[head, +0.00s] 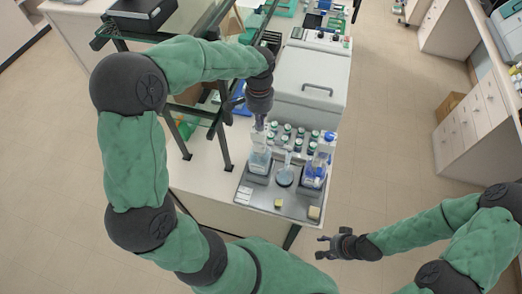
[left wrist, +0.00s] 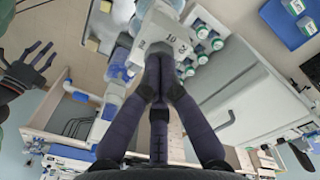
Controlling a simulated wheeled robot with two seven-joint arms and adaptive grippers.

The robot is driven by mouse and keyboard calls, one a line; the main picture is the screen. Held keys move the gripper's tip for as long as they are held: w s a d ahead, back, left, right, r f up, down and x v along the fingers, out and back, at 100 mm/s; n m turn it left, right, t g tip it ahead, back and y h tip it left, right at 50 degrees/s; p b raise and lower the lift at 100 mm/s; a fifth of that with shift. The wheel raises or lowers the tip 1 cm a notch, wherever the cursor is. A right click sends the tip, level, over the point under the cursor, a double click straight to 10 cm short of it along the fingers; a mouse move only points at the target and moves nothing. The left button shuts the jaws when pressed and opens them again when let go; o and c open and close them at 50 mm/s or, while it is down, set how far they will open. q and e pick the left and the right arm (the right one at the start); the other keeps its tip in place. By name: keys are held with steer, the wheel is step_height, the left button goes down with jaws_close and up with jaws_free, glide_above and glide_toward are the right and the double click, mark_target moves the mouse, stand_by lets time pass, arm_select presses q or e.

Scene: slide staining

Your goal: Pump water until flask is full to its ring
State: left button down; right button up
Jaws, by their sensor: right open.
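A small glass flask (head: 284,177) stands on the grey tray (head: 262,196) between two bottles, with bluish liquid low in it; its ring is too small to make out. My right gripper (head: 330,247) is open and empty, off the table's front edge.
Several capped vials (head: 300,135) stand behind the bottles. A large grey lidded box (head: 312,80) stands behind. A dark frame rises at the left.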

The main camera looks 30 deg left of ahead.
arm_select(q)
steer(key=shift+f, duration=0.6)
steer(key=shift+s+d+f+b, duration=0.1)
steer(key=shift+b, duration=0.25)
stand_by(0.4)
steer(key=shift+r+p, duration=2.2)
steer(key=shift+r, duration=1.1)
steer(key=shift+f, duration=0.3)
steer(key=shift+f+b, duration=2.2)
steer(key=shift+f, duration=0.75)
